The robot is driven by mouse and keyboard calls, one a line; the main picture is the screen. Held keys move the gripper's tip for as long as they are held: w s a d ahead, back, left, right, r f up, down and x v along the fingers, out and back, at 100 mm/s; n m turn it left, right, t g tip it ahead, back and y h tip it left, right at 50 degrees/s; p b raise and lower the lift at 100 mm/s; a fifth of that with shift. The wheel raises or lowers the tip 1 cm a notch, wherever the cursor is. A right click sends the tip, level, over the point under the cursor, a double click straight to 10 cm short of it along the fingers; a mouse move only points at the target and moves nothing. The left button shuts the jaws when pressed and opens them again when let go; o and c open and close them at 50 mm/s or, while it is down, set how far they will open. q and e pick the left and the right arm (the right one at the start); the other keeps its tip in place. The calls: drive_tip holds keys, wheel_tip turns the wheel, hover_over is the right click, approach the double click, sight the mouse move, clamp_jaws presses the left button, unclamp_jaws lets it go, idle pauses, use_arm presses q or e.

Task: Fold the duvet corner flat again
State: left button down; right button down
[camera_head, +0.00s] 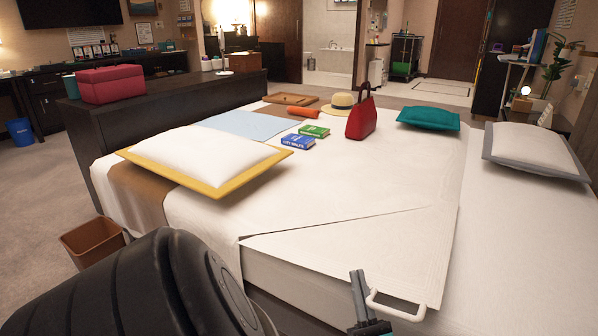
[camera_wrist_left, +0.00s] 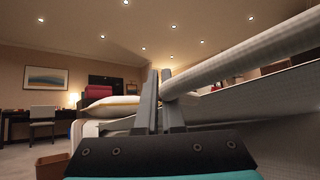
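The white duvet (camera_head: 330,195) covers the bed. A seam or fold edge runs across its near part, and the near corner flap (camera_head: 345,255) lies almost flat, reaching the bed's front edge. A white loop handle (camera_head: 398,312) sits at this corner. My left gripper (camera_head: 356,285) is just left of the handle, its fingers close together. In the left wrist view the fingers (camera_wrist_left: 159,90) look shut, with the pale handle bar (camera_wrist_left: 235,58) at the right finger; nothing clearly shows between them. Whether they touch the bar is unclear. My right gripper is out of view.
A yellow-edged pillow (camera_head: 205,158), blue book (camera_head: 298,142), green book (camera_head: 314,131), red bag (camera_head: 361,118), straw hat (camera_head: 338,104) and teal cushion (camera_head: 428,119) lie on the bed. A brown bin (camera_head: 92,243) stands at the left. The duvet's near middle is clear.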

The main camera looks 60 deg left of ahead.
sight(368, 307)
use_arm(q)
drive_tip(key=shift+v, duration=0.85)
idle(0.3)
drive_tip(key=shift+s+d, duration=0.2)
drive_tip(key=shift+d, duration=0.9)
drive_tip(key=shift+s+d+p, duration=0.15)
drive_tip(key=shift+d+p, duration=0.15)
drive_tip(key=shift+d, duration=0.05)
drive_tip(key=s+d, duration=0.2)
drive_tip(key=d, duration=0.6)
drive_tip(key=shift+d+r+b, duration=0.15)
drive_tip(key=shift+d+b, duration=0.15)
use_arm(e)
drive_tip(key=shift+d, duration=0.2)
use_arm(q)
drive_tip(key=shift+s, duration=0.1)
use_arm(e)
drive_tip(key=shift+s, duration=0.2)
